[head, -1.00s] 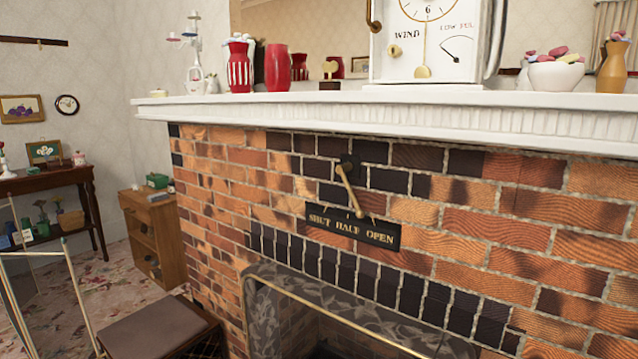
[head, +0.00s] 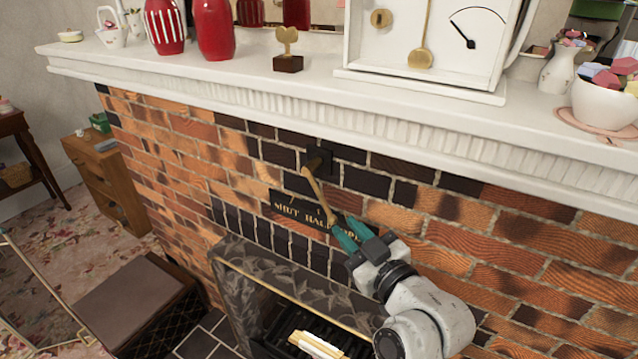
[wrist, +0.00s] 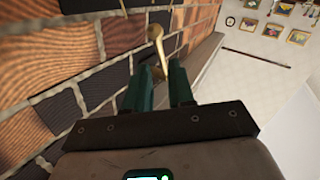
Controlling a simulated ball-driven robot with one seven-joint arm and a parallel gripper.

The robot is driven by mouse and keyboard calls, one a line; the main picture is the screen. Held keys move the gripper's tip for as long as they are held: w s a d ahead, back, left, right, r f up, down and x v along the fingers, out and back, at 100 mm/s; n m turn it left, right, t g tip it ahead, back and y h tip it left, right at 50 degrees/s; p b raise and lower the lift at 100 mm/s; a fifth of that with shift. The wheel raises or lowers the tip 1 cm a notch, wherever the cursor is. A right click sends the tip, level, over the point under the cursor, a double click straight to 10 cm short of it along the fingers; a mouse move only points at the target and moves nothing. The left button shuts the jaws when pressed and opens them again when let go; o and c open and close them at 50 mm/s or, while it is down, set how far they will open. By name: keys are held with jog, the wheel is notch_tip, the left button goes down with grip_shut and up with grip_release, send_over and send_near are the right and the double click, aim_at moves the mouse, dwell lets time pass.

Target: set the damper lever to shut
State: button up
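The brass damper lever (head: 318,190) hangs from a dark pivot plate on the brick chimney front, slanting down to the right. Its lower end is over the right part of the black plate (head: 285,205) lettered SHUT, HALF, OPEN. SHUT is at the left; OPEN is partly hidden behind my gripper. My gripper (head: 345,232) is at the lever's lower end, its two green fingers apart. In the wrist view the lever (wrist: 158,48) runs down toward the gap between the fingertips (wrist: 163,75). I cannot tell whether either finger touches it.
The white mantel shelf (head: 330,118) juts out above the lever, bearing red vases (head: 214,28), a white clock (head: 425,40) and a bowl (head: 603,105). The firebox with its stone surround (head: 290,270) is below. A dark-topped box seat (head: 140,300) stands at lower left.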

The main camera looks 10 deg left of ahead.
aim_at(325, 205)
jog(key=x, duration=0.3)
jog(key=p+x, duration=0.1)
jog(key=x, duration=0.7)
jog(key=shift+r, duration=0.4)
grip_shut()
